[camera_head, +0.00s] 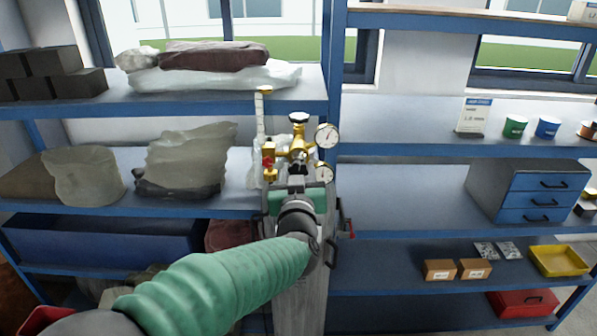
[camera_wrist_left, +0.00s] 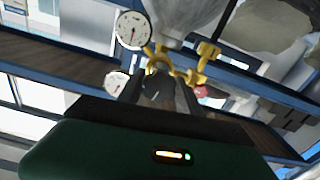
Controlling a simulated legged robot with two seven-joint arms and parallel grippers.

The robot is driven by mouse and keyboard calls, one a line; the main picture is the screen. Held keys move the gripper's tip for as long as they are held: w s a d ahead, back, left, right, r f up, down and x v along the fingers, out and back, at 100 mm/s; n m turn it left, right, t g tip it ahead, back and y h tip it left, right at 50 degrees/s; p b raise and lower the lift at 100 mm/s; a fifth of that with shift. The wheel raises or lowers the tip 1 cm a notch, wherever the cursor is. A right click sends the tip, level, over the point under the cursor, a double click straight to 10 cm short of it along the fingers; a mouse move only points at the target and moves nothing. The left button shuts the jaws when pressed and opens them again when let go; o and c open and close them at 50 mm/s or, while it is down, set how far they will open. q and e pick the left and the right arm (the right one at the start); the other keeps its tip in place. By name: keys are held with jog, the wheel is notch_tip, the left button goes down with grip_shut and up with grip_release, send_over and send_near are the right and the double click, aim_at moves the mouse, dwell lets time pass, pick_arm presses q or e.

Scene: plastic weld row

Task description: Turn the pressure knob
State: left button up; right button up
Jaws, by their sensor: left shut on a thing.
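A brass regulator (camera_head: 297,150) with two round white gauges stands in front of the shelves. The upper gauge (camera_head: 326,136) and lower gauge (camera_head: 323,173) are on its right side. A dark cap with a pale top (camera_head: 298,118) is on top, and a red handle (camera_head: 269,163) is at its left. My left gripper (camera_head: 297,186) reaches it from below and hides its lower front. In the left wrist view, the fingers (camera_wrist_left: 160,97) are shut on a dark grey knob (camera_wrist_left: 157,84) in front of the brass body. The upper gauge (camera_wrist_left: 132,30) shows beside them. My right gripper is out of view.
Blue shelves stand left and right, with sacks (camera_head: 185,160) at left and a drawer unit (camera_head: 540,190) at right. A grey post (camera_head: 300,295) stands below my gripper. The right middle shelf has bare room beside the regulator.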

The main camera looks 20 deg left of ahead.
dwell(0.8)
pick_arm(q)
jog(key=o, duration=1.4)
jog(key=shift+c, duration=0.2)
jog(key=b+v, duration=0.2)
jog(key=v, duration=1.5)
jog(key=shift+w, duration=0.1)
